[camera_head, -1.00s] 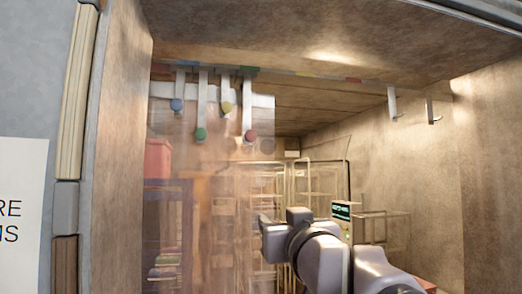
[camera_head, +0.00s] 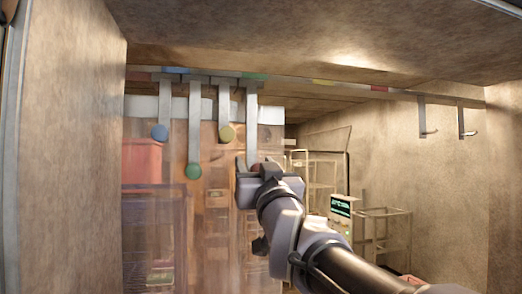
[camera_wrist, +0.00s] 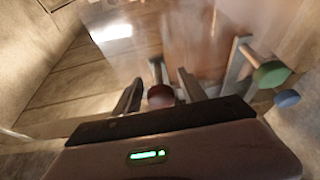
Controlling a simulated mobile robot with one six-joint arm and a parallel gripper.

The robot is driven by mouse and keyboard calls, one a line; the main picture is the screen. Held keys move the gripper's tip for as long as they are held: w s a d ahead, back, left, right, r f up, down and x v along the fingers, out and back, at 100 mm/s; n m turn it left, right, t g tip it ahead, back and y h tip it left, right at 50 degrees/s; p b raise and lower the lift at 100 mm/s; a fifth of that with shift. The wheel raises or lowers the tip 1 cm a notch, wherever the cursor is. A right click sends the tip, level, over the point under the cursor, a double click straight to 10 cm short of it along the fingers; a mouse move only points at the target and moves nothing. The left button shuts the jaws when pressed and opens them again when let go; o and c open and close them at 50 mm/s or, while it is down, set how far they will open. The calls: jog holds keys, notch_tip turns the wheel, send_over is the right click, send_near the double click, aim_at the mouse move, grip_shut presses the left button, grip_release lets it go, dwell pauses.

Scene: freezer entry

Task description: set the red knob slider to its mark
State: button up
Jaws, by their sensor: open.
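The red knob (camera_wrist: 160,96) is a dark red disc on the end of a grey hanging slider bar (camera_head: 251,125). In the wrist view it sits between the two open fingers of my gripper (camera_wrist: 160,92); I cannot tell whether either finger touches it. In the head view my gripper (camera_head: 258,168) is at the lower end of this bar and mostly hides the knob. The bar hangs from an overhead rail near a green mark (camera_head: 254,76). A red mark (camera_head: 380,88) is farther right along the rail.
To the left hang sliders with yellow (camera_head: 227,133), green (camera_head: 193,171) and blue (camera_head: 160,132) knobs. Translucent curtain strips hang behind them. Two empty hooks (camera_head: 467,122) are on the right. The space under the rail between the red slider and the hooks looks clear.

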jog(key=shift+w+a, duration=0.15)
jog(key=shift+w, duration=0.25)
jog(key=shift+s+r, duration=0.15)
jog(key=shift+s, duration=0.3)
grip_shut()
dwell(0.8)
